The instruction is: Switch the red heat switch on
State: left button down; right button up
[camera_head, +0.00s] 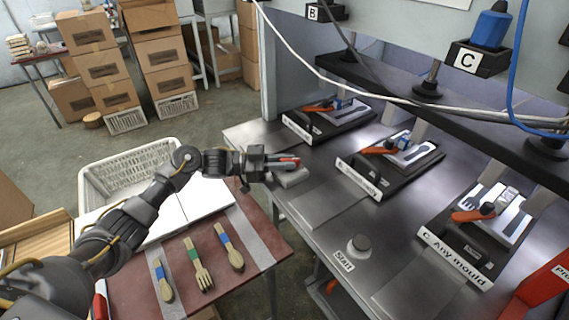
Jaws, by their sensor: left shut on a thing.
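My left gripper (284,164) reaches in from the left and is shut on the red switch. The dark fingers cover part of the switch, so its exact position is hard to tell. My right gripper is not in view.
Several moulds with orange-handled clamps, including the middle one (390,165), stand on the metal bench (310,215). A round start button (358,244) is at its front. Wooden cutlery (198,262) lies on the red table, beside a white basket (95,185).

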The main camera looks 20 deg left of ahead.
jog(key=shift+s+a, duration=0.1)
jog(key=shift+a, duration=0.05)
pick_arm(q)
jog(key=c, duration=1.4)
grip_release()
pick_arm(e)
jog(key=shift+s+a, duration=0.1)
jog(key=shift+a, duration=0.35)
pick_arm(q)
jog(key=shift+a, duration=0.2)
jog(key=v, duration=1)
jog(key=shift+s+a, duration=0.15)
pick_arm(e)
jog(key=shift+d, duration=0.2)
pick_arm(q)
jog(key=shift+r, duration=0.15)
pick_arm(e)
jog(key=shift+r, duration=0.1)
